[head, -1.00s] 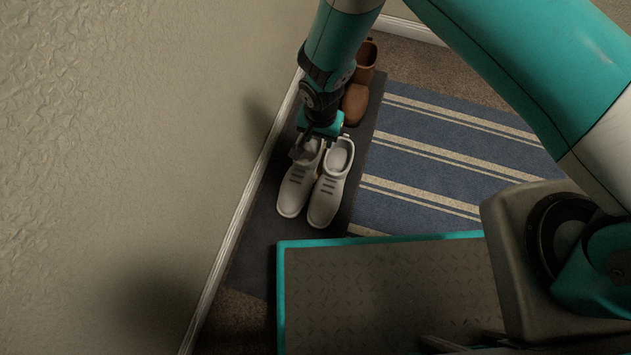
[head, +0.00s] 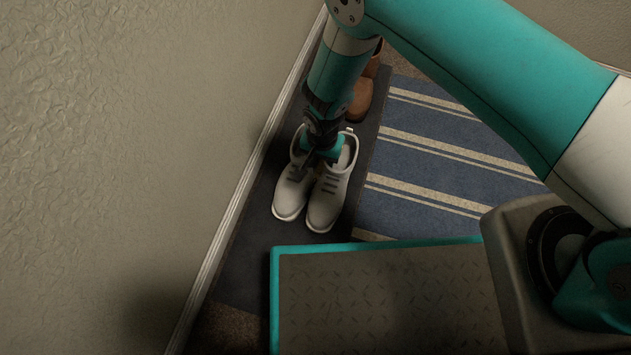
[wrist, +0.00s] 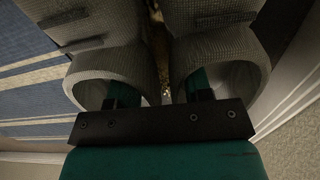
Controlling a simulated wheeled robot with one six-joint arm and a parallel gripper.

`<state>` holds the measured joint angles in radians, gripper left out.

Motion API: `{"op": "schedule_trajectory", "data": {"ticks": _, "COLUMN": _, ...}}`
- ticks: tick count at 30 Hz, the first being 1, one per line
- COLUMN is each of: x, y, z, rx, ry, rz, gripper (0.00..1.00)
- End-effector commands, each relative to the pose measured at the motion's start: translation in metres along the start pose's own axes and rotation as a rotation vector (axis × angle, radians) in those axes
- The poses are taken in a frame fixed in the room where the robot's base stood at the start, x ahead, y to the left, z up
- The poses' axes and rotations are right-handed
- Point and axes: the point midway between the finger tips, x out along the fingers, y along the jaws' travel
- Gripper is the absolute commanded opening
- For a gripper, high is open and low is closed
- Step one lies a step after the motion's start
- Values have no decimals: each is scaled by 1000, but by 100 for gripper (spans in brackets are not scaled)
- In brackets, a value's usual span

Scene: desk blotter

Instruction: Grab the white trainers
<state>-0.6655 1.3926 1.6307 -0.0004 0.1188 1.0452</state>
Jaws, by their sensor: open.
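The white trainers stand side by side on a dark mat, a left trainer (head: 290,196) and a right trainer (head: 328,204), toes toward me. My gripper (head: 322,160) is low over their heel ends and hides part of the openings. In the wrist view the trainers fill the upper part, one on the left (wrist: 112,65) and one on the right (wrist: 215,55). My open gripper (wrist: 160,88) has one finger at each shoe's opening, with the two adjoining inner sides between the fingers. The fingertips look partly inside the openings; contact cannot be told.
A brown boot (head: 362,100) stands behind the trainers on the dark mat (head: 245,260), partly hidden by my arm. A wall (head: 130,150) with a white skirting board runs close on the left. A blue striped rug (head: 430,170) lies flat to the right.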

Motion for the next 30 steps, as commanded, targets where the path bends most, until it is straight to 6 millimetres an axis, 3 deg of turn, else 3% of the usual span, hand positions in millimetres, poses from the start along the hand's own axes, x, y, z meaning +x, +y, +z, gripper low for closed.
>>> {"op": "schedule_trajectory", "data": {"ticks": 1, "x": 8, "y": 0, "z": 0, "rx": -1, "ry": 0, "rz": -1, "gripper": 46}}
{"op": "schedule_trajectory", "data": {"ticks": 8, "x": 6, "y": 0, "z": 0, "rx": -1, "ry": 0, "rz": -1, "gripper": 46}}
{"op": "schedule_trajectory", "data": {"ticks": 14, "x": 6, "y": 0, "z": 0, "rx": -1, "ry": 0, "rz": -1, "gripper": 0}}
{"op": "schedule_trajectory", "data": {"ticks": 25, "x": 5, "y": -1, "z": 0, "rx": -1, "ry": 0, "rz": -2, "gripper": 0}}
{"op": "schedule_trajectory", "data": {"ticks": 30, "x": -6, "y": -1, "z": 0, "rx": -1, "ry": 1, "rz": -3, "gripper": 0}}
